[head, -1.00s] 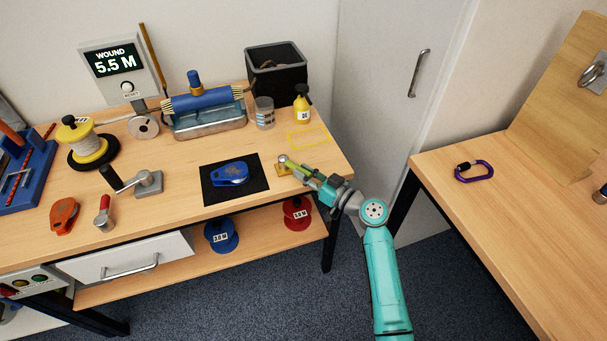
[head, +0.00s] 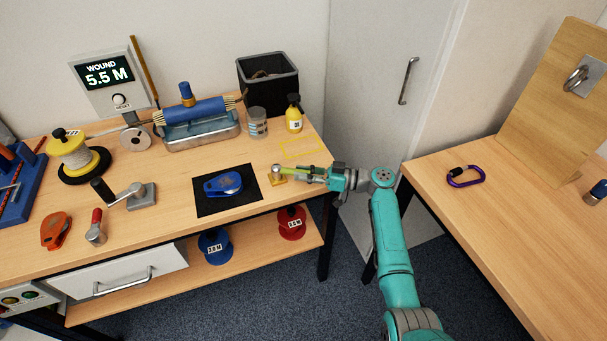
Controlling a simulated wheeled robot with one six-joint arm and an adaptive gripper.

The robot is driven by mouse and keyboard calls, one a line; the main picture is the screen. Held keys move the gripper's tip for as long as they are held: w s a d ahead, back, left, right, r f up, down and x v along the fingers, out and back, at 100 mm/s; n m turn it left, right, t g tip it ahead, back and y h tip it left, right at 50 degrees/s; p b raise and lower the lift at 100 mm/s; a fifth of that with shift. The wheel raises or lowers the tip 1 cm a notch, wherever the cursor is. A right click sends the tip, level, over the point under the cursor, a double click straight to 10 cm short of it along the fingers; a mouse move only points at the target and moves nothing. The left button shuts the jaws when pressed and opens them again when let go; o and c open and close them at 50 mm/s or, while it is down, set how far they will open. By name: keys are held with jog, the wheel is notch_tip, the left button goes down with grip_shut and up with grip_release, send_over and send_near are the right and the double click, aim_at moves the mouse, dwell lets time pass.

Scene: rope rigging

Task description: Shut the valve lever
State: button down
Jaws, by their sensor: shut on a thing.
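The valve lever (head: 290,170) is a yellow-green handle on a small brass valve body (head: 278,180) with a round metal top. It sits near the front right of the workbench, just right of the black mat. The handle points to the right in the picture, towards the bench's right edge. My gripper (head: 306,174) is shut on the valve lever's outer part, with the arm coming in from the right. The fingers hide the handle's end.
A blue pulley (head: 223,184) lies on the black mat (head: 240,206) left of the valve. A yellow bottle (head: 294,116) and a yellow-outlined patch (head: 300,147) are behind it. A second table (head: 520,240) with a purple carabiner (head: 466,176) stands to the right.

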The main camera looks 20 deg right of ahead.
aim_at(304, 171)
jog(key=c, duration=1)
grip_release()
notch_tip(304, 171, up, 10)
